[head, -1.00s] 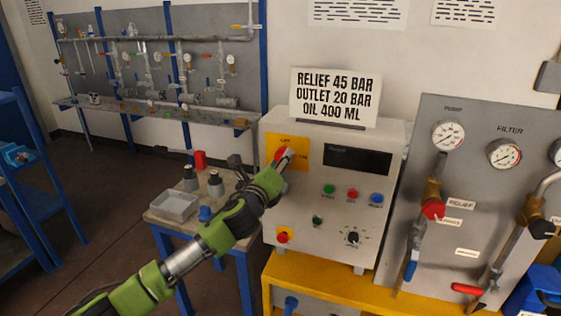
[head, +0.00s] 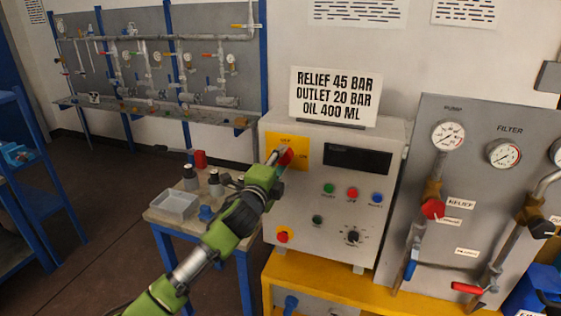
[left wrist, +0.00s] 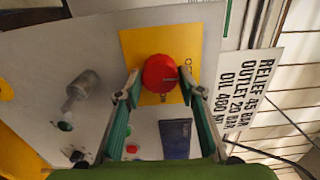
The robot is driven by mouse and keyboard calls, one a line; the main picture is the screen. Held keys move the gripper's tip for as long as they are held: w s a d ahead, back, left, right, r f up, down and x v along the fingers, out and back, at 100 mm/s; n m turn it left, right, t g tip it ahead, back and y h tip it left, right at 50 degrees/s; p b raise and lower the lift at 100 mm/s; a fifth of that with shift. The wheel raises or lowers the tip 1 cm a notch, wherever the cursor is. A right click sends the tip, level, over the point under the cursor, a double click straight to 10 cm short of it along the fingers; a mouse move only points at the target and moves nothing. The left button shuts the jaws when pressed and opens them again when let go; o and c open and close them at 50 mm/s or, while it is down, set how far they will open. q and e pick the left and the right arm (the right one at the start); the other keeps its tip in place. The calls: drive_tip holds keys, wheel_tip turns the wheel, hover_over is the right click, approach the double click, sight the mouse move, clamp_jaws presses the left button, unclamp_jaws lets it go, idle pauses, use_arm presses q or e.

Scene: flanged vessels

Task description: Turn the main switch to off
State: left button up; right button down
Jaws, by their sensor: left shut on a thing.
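The main switch is a round red knob (head: 286,156) on a yellow plate (head: 302,160) at the upper left of the grey control box (head: 319,220). In the left wrist view the red knob (left wrist: 160,72) sits between the two fingertips, in front of the yellow plate (left wrist: 133,42). My left gripper (head: 279,157) is shut on the knob; it also shows in the left wrist view (left wrist: 160,84). OFF and ON lettering is partly visible on the plate. Which mark the knob points to cannot be told. My right gripper is not in view.
The box also carries a dark display (head: 357,160), several coloured buttons, a black dial (head: 353,237) and a red button on yellow (head: 282,237). A sign (head: 334,96) stands on top. A small table (head: 165,218) with a tray and bottles is at the left.

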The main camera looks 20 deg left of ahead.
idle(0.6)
use_arm(q)
drive_tip(key=o, duration=1.1)
drive_tip(key=shift+a, duration=0.1)
drive_tip(key=shift+s, duration=0.15)
drive_tip(key=shift+s, duration=0.25)
drive_tip(key=s, duration=1.1)
drive_tip(key=shift+s+a, duration=0.15)
drive_tip(key=shift+a, duration=0.05)
